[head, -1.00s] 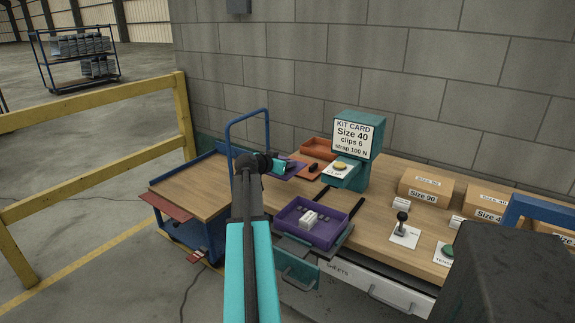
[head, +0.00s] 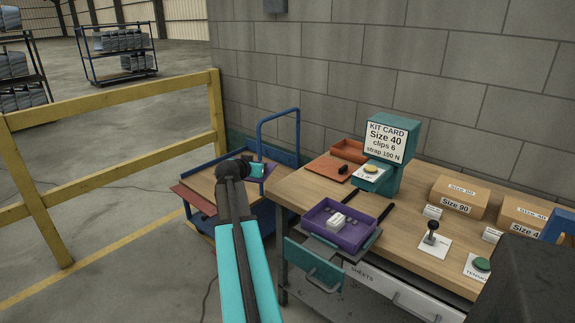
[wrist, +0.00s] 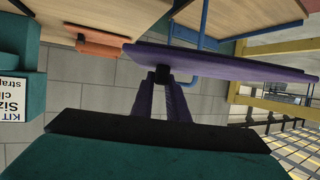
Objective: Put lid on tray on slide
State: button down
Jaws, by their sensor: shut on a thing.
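A purple lid is in my gripper. In the wrist view the lid (wrist: 225,63) spans the picture edge-on, and the fingers (wrist: 164,82) are closed on its dark knob. The purple tray (head: 324,234) sits on the dark slide (head: 345,253) at the bench's front edge. It is open on top and holds a white block and several grey clips. My gripper is apart from it.
The teal kit-card stand (head: 390,155) is at the back of the bench, beside an orange bin (head: 348,150) and mat. Boxes (head: 460,196), a lever (head: 432,230) and a green button stand right. A blue trolley (head: 240,215) and yellow rail (head: 120,90) are left.

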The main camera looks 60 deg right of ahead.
jog(key=w+a+r+n+t+y, duration=0.15)
jog(key=w+a+n+t, duration=0.25)
jog(key=w+a, duration=0.95)
jog(key=w+a+r+n+t+y, duration=0.1)
jog(key=w+a+n+t+y, duration=0.3)
jog(key=w+a, duration=1)
jog(key=w+a+r+n+t+y, duration=0.2)
jog(key=a+n+y, duration=0.2)
jog(key=a, duration=1.7)
jog(key=w+a+r+n+t+y, duration=0.2)
jog(key=a+n+y, duration=0.2)
jog(key=a, duration=1.8)
jog(key=shift+a+n, duration=0.2)
jog(key=shift+n, duration=0.1)
